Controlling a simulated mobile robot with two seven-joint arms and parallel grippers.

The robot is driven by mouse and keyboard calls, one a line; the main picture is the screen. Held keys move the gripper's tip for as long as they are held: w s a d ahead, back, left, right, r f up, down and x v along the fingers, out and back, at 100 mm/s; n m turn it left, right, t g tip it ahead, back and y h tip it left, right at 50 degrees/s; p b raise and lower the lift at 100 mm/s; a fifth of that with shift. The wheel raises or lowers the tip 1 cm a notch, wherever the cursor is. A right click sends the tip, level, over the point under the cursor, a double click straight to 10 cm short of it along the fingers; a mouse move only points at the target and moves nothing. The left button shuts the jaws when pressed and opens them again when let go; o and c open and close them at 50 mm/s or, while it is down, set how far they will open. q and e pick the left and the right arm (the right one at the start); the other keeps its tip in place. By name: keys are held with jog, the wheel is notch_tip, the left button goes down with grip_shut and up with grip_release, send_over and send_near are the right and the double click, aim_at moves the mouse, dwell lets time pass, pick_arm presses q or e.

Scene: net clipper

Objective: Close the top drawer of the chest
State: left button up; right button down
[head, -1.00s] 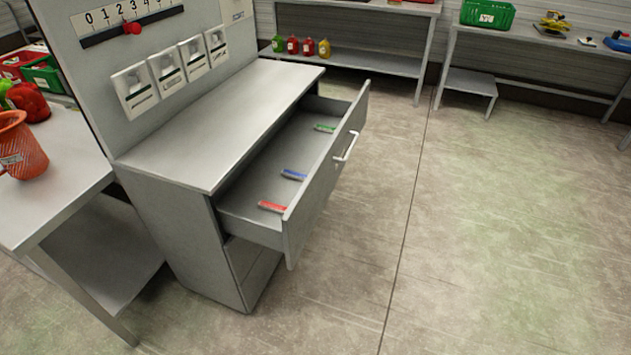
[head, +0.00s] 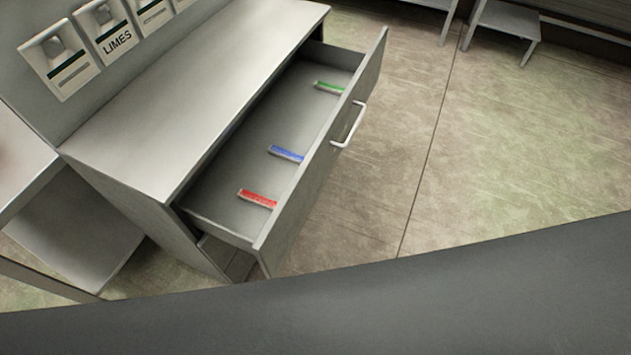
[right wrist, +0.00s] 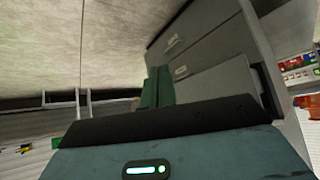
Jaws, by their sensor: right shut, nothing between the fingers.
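The chest (head: 185,75) is grey metal with a flat top. Its top drawer (head: 320,165) is pulled well out in the head view, with a pale bar handle (head: 349,126) on its front. Inside lie a red strip (head: 258,199), a blue strip (head: 286,153) and a green strip (head: 328,87). The right wrist view shows the chest's grey fronts (right wrist: 205,45) with small handles, at a tilt. My right gripper (right wrist: 158,72) shows there with its green fingers together and empty, in front of the chest; whether it touches cannot be told. My left gripper is not seen.
A grey table (head: 25,165) stands at the left of the chest. A small low shelf (head: 503,30) stands far back. Open concrete floor (head: 520,140) lies to the right of the drawer. A dark arm part of mine crosses the bottom of the head view.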

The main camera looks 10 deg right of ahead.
aim_at(306, 198)
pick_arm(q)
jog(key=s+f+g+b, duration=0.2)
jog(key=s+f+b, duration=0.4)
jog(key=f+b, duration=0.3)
pick_arm(e)
jog(key=w+d+f+n+t+y+p, duration=0.1)
jog(key=w+n+t, duration=0.1)
jog(key=w+n, duration=0.5)
jog(key=w+d+f+n+t+y, duration=0.1)
jog(key=w+d+n+t, duration=0.15)
jog(key=w+n, duration=0.35)
pick_arm(q)
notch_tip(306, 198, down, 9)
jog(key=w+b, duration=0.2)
jog(key=b, duration=0.9)
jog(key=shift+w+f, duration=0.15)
pick_arm(e)
jog(key=w+a+r+n+g+y, duration=0.1)
jog(key=w+n+y, duration=0.4)
jog(key=n, duration=1.1)
jog(key=w+a+r+n+g+y, duration=0.1)
jog(key=w+a+r+n+y, duration=0.2)
jog(key=n, duration=1.3)
jog(key=w+y, duration=0.3)
jog(key=w, duration=0.1)
jog(key=shift+w+r+n+g, duration=0.25)
jog(key=shift+r+n+g, duration=0.05)
jog(key=shift+r+g, duration=0.05)
